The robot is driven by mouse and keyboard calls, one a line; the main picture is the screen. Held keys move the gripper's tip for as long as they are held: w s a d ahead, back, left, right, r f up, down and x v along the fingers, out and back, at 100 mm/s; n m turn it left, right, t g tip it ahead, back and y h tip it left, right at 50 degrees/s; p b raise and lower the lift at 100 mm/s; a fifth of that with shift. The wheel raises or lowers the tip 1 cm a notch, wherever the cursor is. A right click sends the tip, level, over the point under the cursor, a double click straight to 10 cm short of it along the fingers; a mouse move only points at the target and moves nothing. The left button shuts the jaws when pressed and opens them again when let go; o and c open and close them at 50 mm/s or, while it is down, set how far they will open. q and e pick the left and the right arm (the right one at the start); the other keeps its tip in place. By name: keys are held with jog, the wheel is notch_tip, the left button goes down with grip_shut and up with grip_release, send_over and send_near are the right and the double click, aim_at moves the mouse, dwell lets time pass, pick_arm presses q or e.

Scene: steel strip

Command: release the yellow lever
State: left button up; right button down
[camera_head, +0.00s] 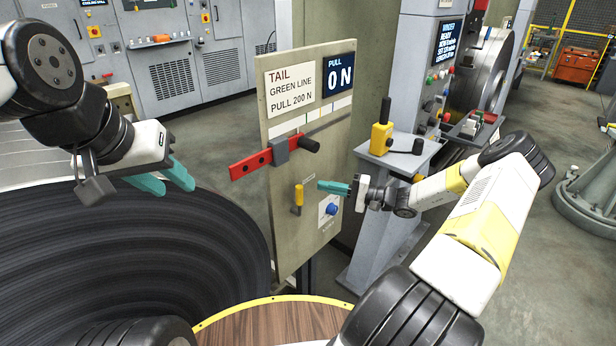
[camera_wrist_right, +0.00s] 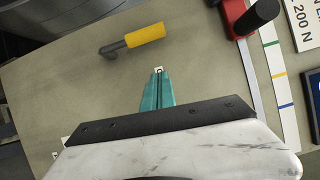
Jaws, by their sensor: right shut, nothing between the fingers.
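The yellow lever (camera_head: 298,195) is a small yellow handle on a grey stem, mounted low on the beige panel (camera_head: 320,80). In the head view the handle stands roughly upright. In the right wrist view the lever (camera_wrist_right: 145,35) lies beyond my fingertips and slightly to their left. My right gripper (camera_head: 321,186) has its teal fingers shut and empty, just right of the lever and apart from it. The closed fingers also show in the right wrist view (camera_wrist_right: 158,72). My left gripper (camera_head: 180,186) is open and empty, left of the panel above the dark coil.
A red bar (camera_head: 250,165) with a grey slider and black handle crosses the panel above. A yellow block (camera_head: 380,139) with a black handle stands on a grey pedestal at right. The dark coil (camera_head: 150,265) fills the lower left.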

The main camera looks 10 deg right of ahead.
jog(key=v, duration=0.7)
jog(key=shift+d+r, duration=0.2)
jog(key=shift+r, duration=0.1)
jog(key=shift+s, duration=0.1)
jog(key=s+a+r+n+g+h, duration=0.5)
jog(key=s+a+r+g+h, duration=0.3)
jog(key=a+r, duration=0.3)
jog(key=s+r+n+t+h, duration=0.1)
jog(key=s+r+t+h, duration=0.4)
jog(key=s+r, duration=1.1)
jog(key=s+h, duration=0.1)
jog(key=s, duration=0.2)
jog(key=shift+s+a+n+t, duration=0.25)
jog(key=shift+s+n+t, duration=0.05)
jog(key=shift+n+t, duration=0.1)
jog(key=shift+a, duration=0.1)
